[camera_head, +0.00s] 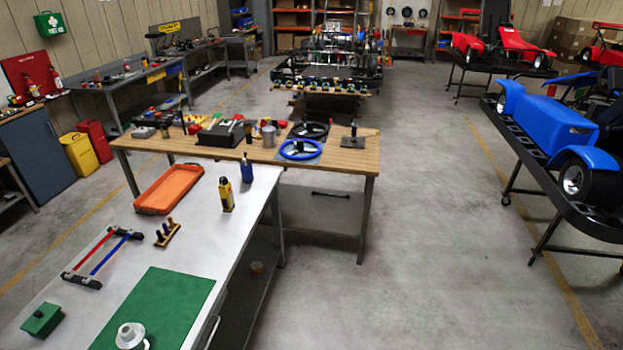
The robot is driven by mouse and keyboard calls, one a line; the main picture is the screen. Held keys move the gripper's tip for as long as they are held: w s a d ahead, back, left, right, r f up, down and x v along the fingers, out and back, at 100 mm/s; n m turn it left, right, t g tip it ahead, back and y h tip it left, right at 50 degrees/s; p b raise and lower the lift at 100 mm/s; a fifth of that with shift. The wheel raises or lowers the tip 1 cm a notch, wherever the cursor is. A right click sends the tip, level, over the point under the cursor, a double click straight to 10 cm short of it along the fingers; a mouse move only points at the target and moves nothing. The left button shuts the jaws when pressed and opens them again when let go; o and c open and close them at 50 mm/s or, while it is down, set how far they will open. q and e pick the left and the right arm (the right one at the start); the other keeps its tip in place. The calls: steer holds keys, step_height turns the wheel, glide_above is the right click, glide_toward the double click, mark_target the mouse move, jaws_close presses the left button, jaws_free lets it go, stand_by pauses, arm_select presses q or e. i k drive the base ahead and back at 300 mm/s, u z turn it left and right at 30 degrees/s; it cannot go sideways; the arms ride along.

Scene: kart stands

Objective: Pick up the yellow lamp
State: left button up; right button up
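The yellow lamp (227,195) appears to be the small upright yellow and black item near the far right edge of the white-topped bench (215,245). It stands on the bare surface, with a small dark blue bottle (247,168) behind it and slightly to its right. Nothing covers the lamp. Neither of my grippers shows in the head view.
An orange tray (169,189) lies left of the lamp. A wooden holder (167,233), a frame with red and blue bars (101,257), a green mat (157,308) and a green box (42,319) are nearer. A wooden-topped table (345,159) stands beyond.

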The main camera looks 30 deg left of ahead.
mark_target(227, 197)
steer(key=z, duration=0.25)
steer(key=i, duration=1.7)
steer(key=u, duration=0.8)
steer(key=i, duration=1.05)
steer(key=u, duration=1)
